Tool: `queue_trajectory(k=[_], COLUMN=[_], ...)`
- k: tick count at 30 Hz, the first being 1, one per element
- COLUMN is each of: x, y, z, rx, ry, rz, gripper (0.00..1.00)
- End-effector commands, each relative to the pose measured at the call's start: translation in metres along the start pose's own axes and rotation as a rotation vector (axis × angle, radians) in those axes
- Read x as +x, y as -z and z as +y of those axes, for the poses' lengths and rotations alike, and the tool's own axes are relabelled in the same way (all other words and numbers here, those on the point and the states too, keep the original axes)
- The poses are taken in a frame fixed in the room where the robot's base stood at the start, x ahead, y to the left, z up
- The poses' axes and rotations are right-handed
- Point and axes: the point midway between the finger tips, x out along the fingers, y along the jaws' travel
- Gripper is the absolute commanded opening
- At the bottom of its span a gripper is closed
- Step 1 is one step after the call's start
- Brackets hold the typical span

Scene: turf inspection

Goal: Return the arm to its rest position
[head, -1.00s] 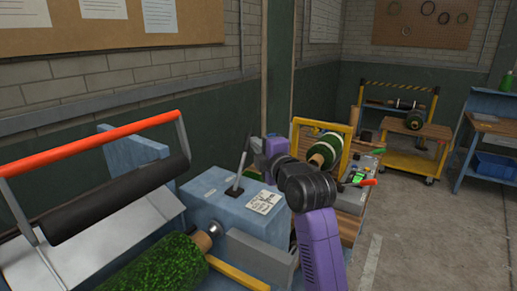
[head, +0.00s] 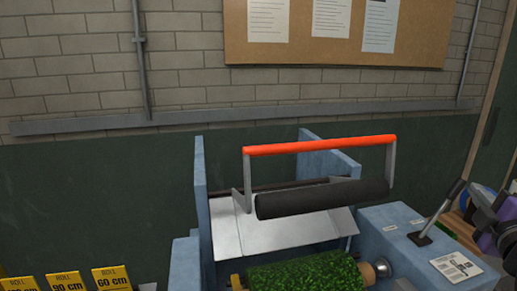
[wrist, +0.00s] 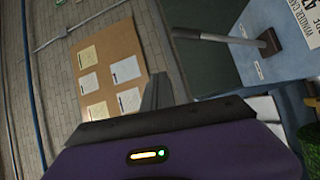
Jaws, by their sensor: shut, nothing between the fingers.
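My arm (head: 495,222) shows only in part at the right edge of the head view, as dark and purple links beside the blue machine. My gripper (wrist: 157,92) shows in the wrist view as grey fingers past the purple wrist housing. The fingers are together and hold nothing. They are seen against the wall and pinboard, to the left of the lever, and touch nothing that I can see.
An orange-red bar (head: 320,145) stands over a black roller (head: 322,199). Yellow roll-size signs (head: 68,281) stand at lower left. A pinboard (head: 420,45) hangs behind.

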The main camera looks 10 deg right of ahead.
Motion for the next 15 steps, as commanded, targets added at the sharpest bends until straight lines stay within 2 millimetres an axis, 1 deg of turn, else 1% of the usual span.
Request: queue_trajectory(k=[4, 7, 11, 14, 15], x=[-0.005, -0.015, -0.034, -0.051, -0.059], y=[0.001, 0.001, 0.011, 0.022, 0.027], z=[0.03, 0.034, 0.019, 0.0, -0.009], rx=[0.178, 0.305, 0.475, 0.596, 0.644], ry=[-0.116, -0.176, -0.216, -0.225, -0.223], rz=[0.008, 0.024, 0.065, 0.101, 0.117], gripper=[0.0, 0.0, 0.0, 0.0, 0.0])
